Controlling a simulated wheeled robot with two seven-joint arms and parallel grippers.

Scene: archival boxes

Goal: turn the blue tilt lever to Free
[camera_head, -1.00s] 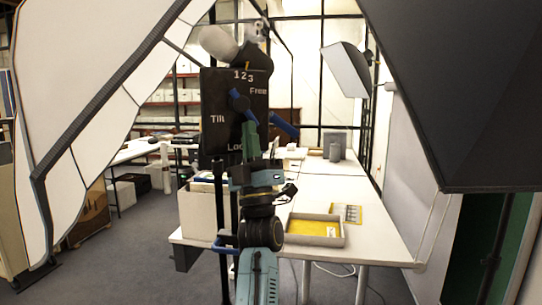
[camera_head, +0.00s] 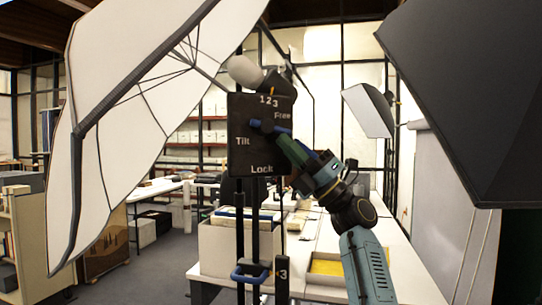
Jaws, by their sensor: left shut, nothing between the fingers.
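The black tilt panel (camera_head: 245,158) stands upright near the middle, with Tilt on its left, Free at upper right and Lock at the bottom. The blue tilt lever (camera_head: 255,124) lies across the panel, roughly level. Its right part is below the word Free; part of it is hidden. My left gripper (camera_head: 293,150) is shut and empty, reaching up from the lower right to the panel's right side, close to the lever. I cannot tell whether they touch. A darker blue bar beside the gripper partly overlaps it. My right gripper is out of view.
A white softbox (camera_head: 140,90) fills the upper left, and a dark one (camera_head: 460,100) the upper right. A pale box of folders (camera_head: 225,248) stands below the panel. A tray (camera_head: 328,267) lies on the white table behind my arm.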

